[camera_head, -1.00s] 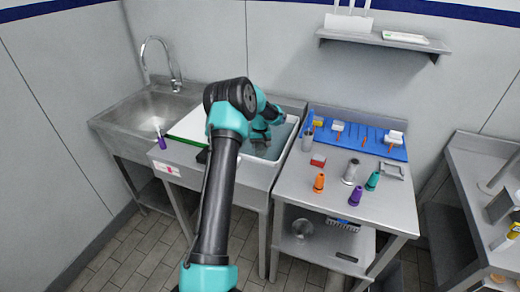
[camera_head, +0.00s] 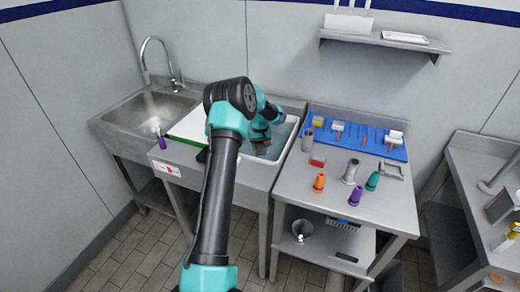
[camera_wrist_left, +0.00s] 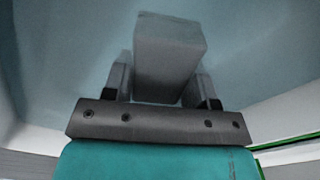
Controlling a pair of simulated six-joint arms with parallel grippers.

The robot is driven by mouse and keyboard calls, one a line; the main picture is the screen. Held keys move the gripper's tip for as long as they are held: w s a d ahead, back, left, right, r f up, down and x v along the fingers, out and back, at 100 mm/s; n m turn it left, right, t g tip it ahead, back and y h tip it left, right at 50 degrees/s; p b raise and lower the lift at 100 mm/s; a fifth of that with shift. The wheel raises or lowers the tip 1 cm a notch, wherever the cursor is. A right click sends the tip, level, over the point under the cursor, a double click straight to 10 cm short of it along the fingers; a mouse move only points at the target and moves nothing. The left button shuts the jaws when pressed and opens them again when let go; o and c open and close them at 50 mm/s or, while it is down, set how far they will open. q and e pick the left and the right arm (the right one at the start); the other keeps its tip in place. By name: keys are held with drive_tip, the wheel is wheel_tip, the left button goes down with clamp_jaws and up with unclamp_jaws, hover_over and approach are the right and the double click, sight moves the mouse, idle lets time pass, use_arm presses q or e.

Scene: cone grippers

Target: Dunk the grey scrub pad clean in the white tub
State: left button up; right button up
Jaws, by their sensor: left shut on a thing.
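The white tub (camera_head: 288,146) is set into the middle counter and holds bluish-grey water. My left gripper (camera_head: 262,138) reaches down into the tub from above, small and partly hidden by my own arm in the head view. In the left wrist view, the left gripper (camera_wrist_left: 162,88) is shut on the grey scrub pad (camera_wrist_left: 168,48), a block with one finger on each side. Blue-grey water fills the view around the pad. How deep the pad sits cannot be told. My right gripper is not in view.
A white board with a green edge (camera_head: 190,126) lies left of the tub, beside a metal sink (camera_head: 150,106).

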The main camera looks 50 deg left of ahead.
sight(260, 144)
use_arm(q)
wheel_tip(260, 144, up, 11)
drive_tip(key=shift+r, duration=0.2)
idle(1.3)
idle(1.3)
drive_tip(key=shift+r, duration=2)
